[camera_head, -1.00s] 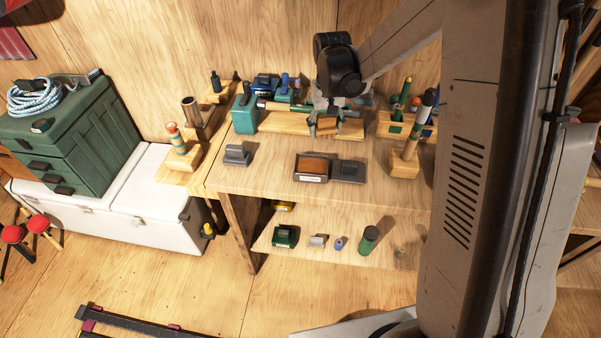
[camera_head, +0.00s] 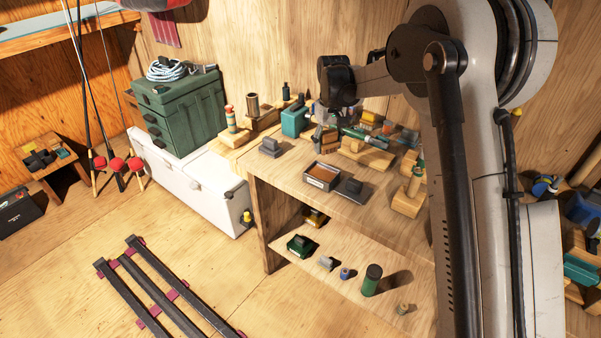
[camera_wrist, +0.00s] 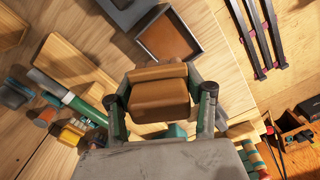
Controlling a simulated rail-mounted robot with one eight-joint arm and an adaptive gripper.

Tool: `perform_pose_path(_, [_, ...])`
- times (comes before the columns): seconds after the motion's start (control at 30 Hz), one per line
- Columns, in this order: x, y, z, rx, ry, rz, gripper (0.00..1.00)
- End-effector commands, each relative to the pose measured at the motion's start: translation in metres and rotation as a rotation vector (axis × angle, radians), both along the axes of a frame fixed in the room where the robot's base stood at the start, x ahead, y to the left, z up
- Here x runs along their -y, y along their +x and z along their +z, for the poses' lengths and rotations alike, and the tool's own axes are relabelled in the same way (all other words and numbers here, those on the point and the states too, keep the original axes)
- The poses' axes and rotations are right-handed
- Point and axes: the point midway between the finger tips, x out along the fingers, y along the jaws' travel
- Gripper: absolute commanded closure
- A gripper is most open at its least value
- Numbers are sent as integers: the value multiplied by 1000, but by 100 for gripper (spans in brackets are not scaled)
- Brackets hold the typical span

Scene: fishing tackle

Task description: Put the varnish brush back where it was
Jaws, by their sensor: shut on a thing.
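My gripper (camera_wrist: 163,100) is shut on a brown, block-shaped wooden thing, seemingly the varnish brush (camera_wrist: 160,98), with a lighter band along one edge. Its bristles cannot be made out. In the head view, the brush (camera_head: 325,139) hangs below my dark wrist, behind a shallow dark tray (camera_head: 309,183) with a brown inside and a pale front label. The tray (camera_wrist: 196,57) also shows ahead of the brush in the wrist view, apart from it. My fingertips hide part of the brush's sides. Nothing in view clearly marks the brush's former place.
A grey piece (camera_head: 353,188) adjoins the tray's right side. A green rod (camera_head: 366,136) on a wooden stand is close to my gripper's right. A teal block (camera_head: 294,122) stands behind left. The bench (camera_head: 285,182) has bare wood left of the tray.

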Motion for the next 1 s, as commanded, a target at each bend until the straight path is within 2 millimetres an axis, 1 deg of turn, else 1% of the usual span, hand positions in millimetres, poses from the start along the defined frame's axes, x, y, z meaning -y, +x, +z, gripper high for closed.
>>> perform_pose_path(0.03, [-29,16,-4,0,0,67,79])
perform_pose_path(0.07, [-44,23,-4,0,0,105,79])
perform_pose_path(0.1, [-64,32,-4,0,0,155,79])
perform_pose_path(0.17, [-94,43,-3,0,0,229,79])
perform_pose_path(0.2, [-113,48,-3,0,0,275,79])
perform_pose_path(0.3, [-153,57,-2,0,1,375,79])
perform_pose_path(0.4, [-183,61,-2,0,1,449,79])
perform_pose_path(0.5, [-200,62,-1,0,1,494,79])
perform_pose_path(0.57, [-204,62,-1,0,1,508,79])
perform_pose_path(0.67, [-198,62,-5,0,1,517,79])
perform_pose_path(0.77, [-181,60,-15,0,1,515,79])
perform_pose_path(1.0, [-133,55,-44,0,1,514,79])
